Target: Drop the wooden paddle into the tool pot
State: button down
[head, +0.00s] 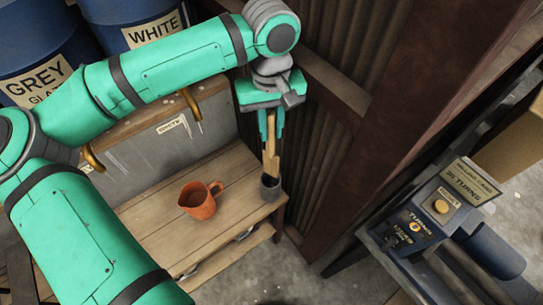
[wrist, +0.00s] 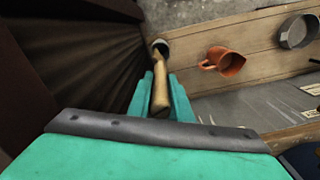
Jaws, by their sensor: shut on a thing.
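My gripper (head: 271,132) points down at the right end of the wooden bench and is shut on the wooden paddle (head: 271,163).
A round grey pan (wrist: 298,32) shows farther along in the wrist view. A corrugated wall (head: 325,130) rises close behind the gripper. A machine with buttons (head: 425,220) stands at the right.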

aim_at(271, 156)
notch_tip(271, 156, down, 12)
jog(key=shift+r, duration=0.15)
dwell(0.4)
jog(key=shift+f, duration=0.6)
jog(key=c, duration=1.6)
grip_release()
notch_tip(271, 156, up, 13)
jog(key=shift+r, duration=0.15)
jog(key=shift+s, duration=0.15)
